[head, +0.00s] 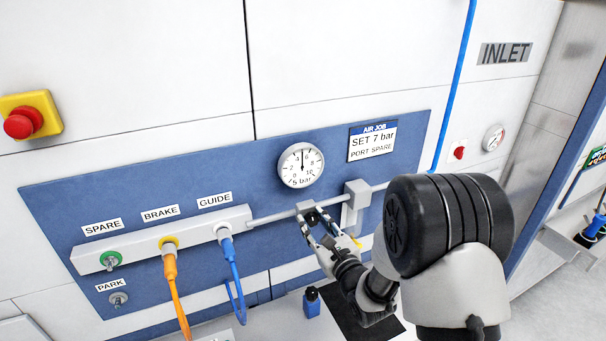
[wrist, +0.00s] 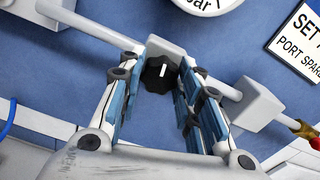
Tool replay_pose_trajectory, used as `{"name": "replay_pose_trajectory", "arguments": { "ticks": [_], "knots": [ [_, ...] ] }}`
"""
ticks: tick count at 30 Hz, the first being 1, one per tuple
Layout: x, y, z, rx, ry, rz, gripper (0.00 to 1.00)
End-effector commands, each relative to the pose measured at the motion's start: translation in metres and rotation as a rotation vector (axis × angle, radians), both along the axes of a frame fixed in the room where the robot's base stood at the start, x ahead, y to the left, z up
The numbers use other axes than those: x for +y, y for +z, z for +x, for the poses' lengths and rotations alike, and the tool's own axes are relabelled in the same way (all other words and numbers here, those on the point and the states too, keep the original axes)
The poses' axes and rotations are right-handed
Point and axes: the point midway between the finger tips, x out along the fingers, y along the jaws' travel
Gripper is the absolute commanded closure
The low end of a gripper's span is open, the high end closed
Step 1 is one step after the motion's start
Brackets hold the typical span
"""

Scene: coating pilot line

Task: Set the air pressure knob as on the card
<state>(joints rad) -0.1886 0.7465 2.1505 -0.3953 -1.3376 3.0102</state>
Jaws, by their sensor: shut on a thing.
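The black air pressure knob (wrist: 158,74) has a white mark pointing nearly straight up in the wrist view. It sits on a grey regulator block on the pipe. My gripper (head: 317,222) is shut on the knob, with a finger at each side; it also shows in the wrist view (wrist: 160,88). The round gauge (head: 301,165) above has its needle pointing nearly straight up, seemingly between 4 and 6. The card (head: 372,142) reads "AIR JOB, SET 7 bar, PORT SPARE"; its edge also shows in the wrist view (wrist: 297,42).
A port bar (head: 205,232) carries SPARE, BRAKE and GUIDE ports, with an orange hose (head: 171,285) on BRAKE and a blue hose (head: 237,285) on GUIDE. A PARK fitting (head: 118,299) is below. A red emergency button (head: 22,123) is far left.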

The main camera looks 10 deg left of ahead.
Motion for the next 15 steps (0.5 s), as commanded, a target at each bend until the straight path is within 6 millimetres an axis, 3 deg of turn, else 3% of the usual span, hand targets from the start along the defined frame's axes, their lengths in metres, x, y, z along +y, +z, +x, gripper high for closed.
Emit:
{"name": "replay_pose_trajectory", "arguments": {
  "ticks": [1,15],
  "knots": [
    [0.0001,0.0086,0.0032,-0.011,-0.002,0.007,0.99],
    [-0.0006,0.0098,0.0012,0.002,-0.004,0.035,0.99]
  ]
}}
